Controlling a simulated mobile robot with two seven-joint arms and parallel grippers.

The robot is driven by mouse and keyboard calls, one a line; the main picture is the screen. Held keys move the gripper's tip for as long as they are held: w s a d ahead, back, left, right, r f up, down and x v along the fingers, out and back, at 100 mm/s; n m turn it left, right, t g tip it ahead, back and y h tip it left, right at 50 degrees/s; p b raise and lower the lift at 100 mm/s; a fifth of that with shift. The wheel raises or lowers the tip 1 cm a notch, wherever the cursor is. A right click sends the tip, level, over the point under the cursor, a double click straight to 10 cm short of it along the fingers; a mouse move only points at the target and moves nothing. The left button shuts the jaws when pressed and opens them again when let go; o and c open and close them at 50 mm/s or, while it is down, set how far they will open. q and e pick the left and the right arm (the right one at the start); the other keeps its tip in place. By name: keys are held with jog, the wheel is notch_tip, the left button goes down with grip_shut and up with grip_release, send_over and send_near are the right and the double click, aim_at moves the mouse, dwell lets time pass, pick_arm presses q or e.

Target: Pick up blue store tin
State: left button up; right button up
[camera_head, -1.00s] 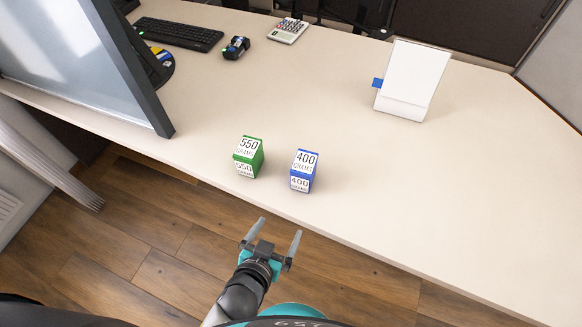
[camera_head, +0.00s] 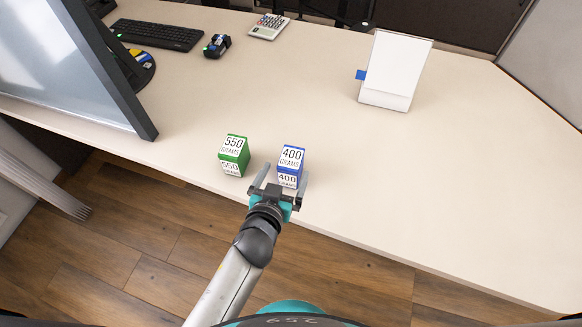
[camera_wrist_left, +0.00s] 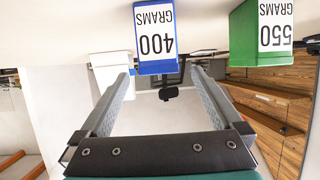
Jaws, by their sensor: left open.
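The blue store tin (camera_head: 290,165), with white "400 GRAMS" labels, stands upright near the front edge of the desk. My left gripper (camera_head: 280,178) is open and empty, its fingers pointing at the tin from the near side; the tin's lower front is partly behind the gripper. In the left wrist view the blue tin (camera_wrist_left: 156,40) shows upside down, ahead of and between the open fingers (camera_wrist_left: 160,85), apart from the gripper's palm. My right gripper is not in view.
A green tin (camera_head: 234,155) marked "550 GRAMS" stands close by on the left. A monitor (camera_head: 75,70), keyboard (camera_head: 157,34), dark small device (camera_head: 217,46), calculator (camera_head: 269,26) and white stand (camera_head: 395,72) are farther off. The desk (camera_head: 440,190) is clear to the right.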

aim_at(291, 159)
pick_arm(q)
jog(key=x, duration=0.2)
jog(key=r+x, duration=0.1)
jog(key=x, duration=0.1)
jog(key=shift+w+d+f+b, duration=0.15)
jog(key=shift+w+b, duration=0.15)
jog(key=shift+w, duration=0.2)
jog(key=shift+w+d+f, duration=0.15)
jog(key=shift+w+f, duration=0.1)
jog(key=shift+w, duration=0.25)
grip_shut()
jog(key=shift+r, duration=0.1)
